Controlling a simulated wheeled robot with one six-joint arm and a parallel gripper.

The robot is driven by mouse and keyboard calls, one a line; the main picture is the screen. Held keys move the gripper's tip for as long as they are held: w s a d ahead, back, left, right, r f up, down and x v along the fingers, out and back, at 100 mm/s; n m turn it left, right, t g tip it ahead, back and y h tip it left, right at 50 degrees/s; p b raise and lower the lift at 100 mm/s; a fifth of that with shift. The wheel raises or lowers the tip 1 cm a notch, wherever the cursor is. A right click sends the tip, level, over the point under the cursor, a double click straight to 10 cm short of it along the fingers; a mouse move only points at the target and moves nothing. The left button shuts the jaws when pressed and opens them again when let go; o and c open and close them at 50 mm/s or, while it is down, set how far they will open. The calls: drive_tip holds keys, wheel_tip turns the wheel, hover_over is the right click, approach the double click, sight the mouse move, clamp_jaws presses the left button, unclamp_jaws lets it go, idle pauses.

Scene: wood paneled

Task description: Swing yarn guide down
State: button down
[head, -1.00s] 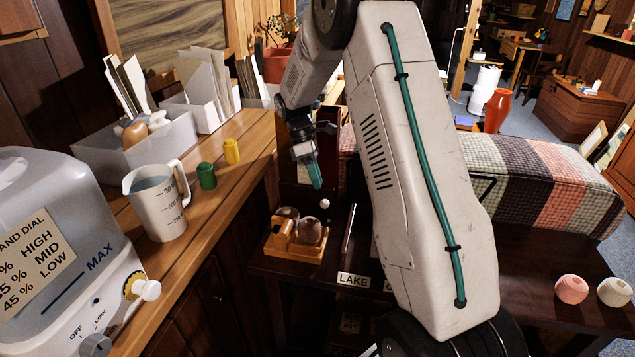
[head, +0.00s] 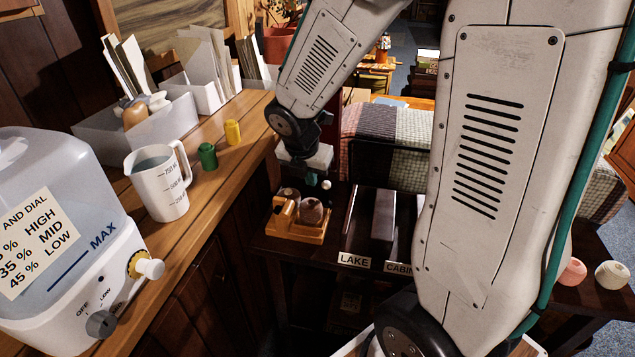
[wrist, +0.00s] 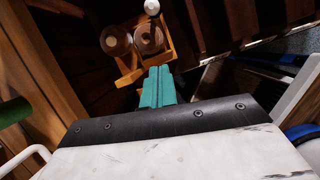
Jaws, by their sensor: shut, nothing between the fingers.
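A small orange-brown wooden winder (head: 297,229) sits on the dark shelf, with round brown parts (head: 312,211) on it. A white ball knob (head: 326,184) shows just above it; I cannot make out clearly the guide arm it belongs to. In the wrist view the winder (wrist: 143,73) is at the top, with the white knob (wrist: 152,7) at the top edge. My gripper has teal fingers (wrist: 157,84), pressed together and empty, pointing at the winder's near side. In the head view the fingers are mostly hidden by my wrist. Contact with the winder cannot be told.
Left of the winder is a wooden counter with a measuring jug (head: 158,184), green (head: 208,156) and yellow (head: 233,132) spools, and a humidifier (head: 65,225). Right of it are labelled shelf slots (head: 354,260) and two yarn balls (head: 612,274). My arm blocks much of the right side.

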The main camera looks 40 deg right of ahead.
hover_over(321, 204)
drive_tip(key=s+a, duration=0.2)
drive_tip(key=a, duration=0.1)
wheel_tip(321, 204, down, 9)
drive_tip(key=shift+w+d+r, duration=0.2)
drive_tip(key=shift+w+d, duration=0.35)
drive_tip(key=shift+d, duration=0.35)
drive_tip(key=shift+w+d+r, duration=0.1)
drive_tip(key=shift+w+d, duration=0.25)
drive_tip(key=shift+d, duration=0.2)
drive_tip(key=shift+w+d, duration=0.15)
